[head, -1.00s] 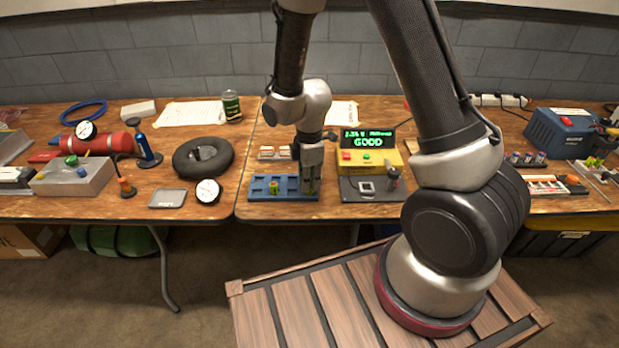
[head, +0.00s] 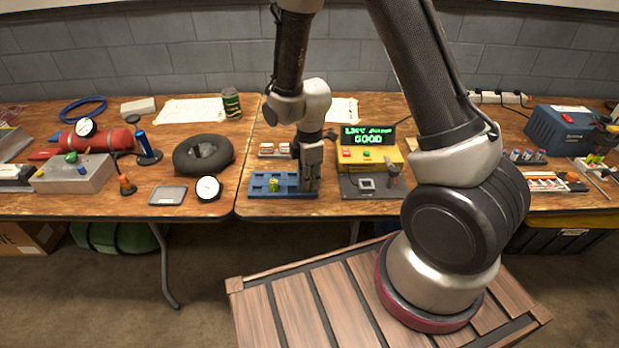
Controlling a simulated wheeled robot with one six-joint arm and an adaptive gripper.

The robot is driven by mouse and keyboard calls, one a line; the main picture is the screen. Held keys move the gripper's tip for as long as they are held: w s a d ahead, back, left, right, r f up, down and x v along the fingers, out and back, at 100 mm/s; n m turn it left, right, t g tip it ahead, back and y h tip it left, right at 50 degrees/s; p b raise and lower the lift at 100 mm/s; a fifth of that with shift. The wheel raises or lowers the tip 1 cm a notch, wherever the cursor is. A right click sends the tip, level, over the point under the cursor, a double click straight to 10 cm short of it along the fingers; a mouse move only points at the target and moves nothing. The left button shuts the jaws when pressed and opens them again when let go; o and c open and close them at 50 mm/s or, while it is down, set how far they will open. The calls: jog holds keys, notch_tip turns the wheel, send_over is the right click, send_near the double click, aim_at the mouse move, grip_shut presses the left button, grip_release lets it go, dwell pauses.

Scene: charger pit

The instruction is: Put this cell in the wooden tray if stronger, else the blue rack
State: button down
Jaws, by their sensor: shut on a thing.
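The blue rack (head: 262,193) lies at the front edge of the table, with one green-yellow cell (head: 274,185) standing in it. My gripper (head: 311,187) points down over the rack's right end. It is shut on a cell that its fingers almost wholly hide; I cannot tell whether that cell touches the rack. The yellow tester (head: 388,158) stands to the right, its green display (head: 368,135) reading GOOD under a small voltage line I cannot read surely. I cannot surely make out the wooden tray.
A small holder (head: 270,151) sits behind the rack. A grey plate with a square socket (head: 367,184) lies before the tester. A black ring (head: 203,157), a round gauge (head: 208,188) and a grey dish (head: 167,195) lie to the left.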

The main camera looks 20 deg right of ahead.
jog(key=shift+f, duration=0.1)
jog(key=c, duration=1.3)
grip_release()
jog(key=shift+r, duration=3.5)
